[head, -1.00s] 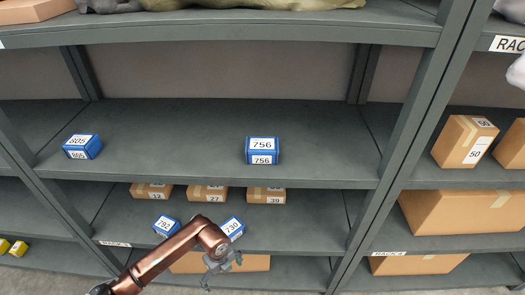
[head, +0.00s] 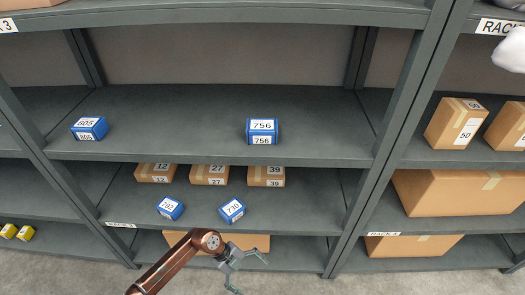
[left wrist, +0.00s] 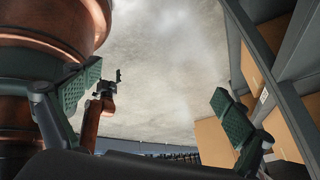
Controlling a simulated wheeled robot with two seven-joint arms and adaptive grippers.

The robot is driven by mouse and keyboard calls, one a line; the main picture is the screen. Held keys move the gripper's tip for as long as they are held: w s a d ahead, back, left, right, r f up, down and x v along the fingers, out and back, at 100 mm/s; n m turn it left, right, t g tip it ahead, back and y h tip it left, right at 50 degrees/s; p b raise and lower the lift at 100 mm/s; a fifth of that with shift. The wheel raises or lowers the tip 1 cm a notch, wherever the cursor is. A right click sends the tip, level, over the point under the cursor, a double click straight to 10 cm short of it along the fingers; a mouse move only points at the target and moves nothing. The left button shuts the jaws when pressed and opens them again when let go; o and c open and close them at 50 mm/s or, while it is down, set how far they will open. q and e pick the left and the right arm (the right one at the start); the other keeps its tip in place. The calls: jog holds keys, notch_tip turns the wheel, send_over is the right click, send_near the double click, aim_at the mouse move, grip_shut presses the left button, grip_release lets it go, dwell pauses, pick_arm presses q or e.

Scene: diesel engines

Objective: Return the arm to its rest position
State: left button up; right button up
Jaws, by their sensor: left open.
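My left arm, copper coloured, comes in at the bottom of the head view. Its grey left gripper (head: 251,274) is open and empty, in front of the rack's lower shelves. In the left wrist view its two green-padded fingers (left wrist: 158,84) stand wide apart with nothing between them. Beyond them in that view is a smaller copper arm with a dark gripper (left wrist: 117,77), which looks like my right one; its jaws are too small to read.
A grey rack (head: 210,155) fills the head view. Blue boxes 805 (head: 90,128), 756 (head: 262,131), 782 (head: 170,208) and 730 (head: 232,210) stand on its shelves. Brown cartons stand behind and at right (head: 455,124). Grey floor (head: 70,275) shows in front.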

pick_arm(q)
jog(key=w+d+f+n+t+h, duration=0.2)
jog(key=w+d+n+t+h, duration=0.15)
jog(key=n+h, duration=0.2)
jog(key=w+a+f+n+t, duration=0.5)
jog(key=a+f+n+t, duration=0.1)
jog(key=a, duration=0.2)
jog(key=s+a+f+n+t+y, duration=0.1)
jog(key=s+a+f+n+y, duration=0.25)
jog(key=a+f, duration=0.5)
jog(key=s+a+f+n+t+y, duration=0.1)
jog(key=s+a+f+n+y, duration=0.25)
jog(key=a+f, duration=0.45)
jog(key=s+a+f+n+g+y, duration=0.25)
jog(key=s+f, duration=0.35)
jog(key=s, duration=0.4)
jog(key=s+a+f+n+g+y, duration=0.1)
jog(key=s+a+f, duration=0.4)
jog(key=s, duration=0.4)
jog(key=s+a+f+n+g+y, duration=0.2)
jog(key=s+f, duration=0.6)
jog(key=s, duration=0.2)
jog(key=s+f+n+g, duration=0.1)
jog(key=s+f+g, duration=0.1)
jog(key=s, duration=1.5)
jog(key=shift+s+f+n+g, duration=0.2)
jog(key=shift+f+n+g, duration=0.15)
jog(key=shift+g, duration=0.35)
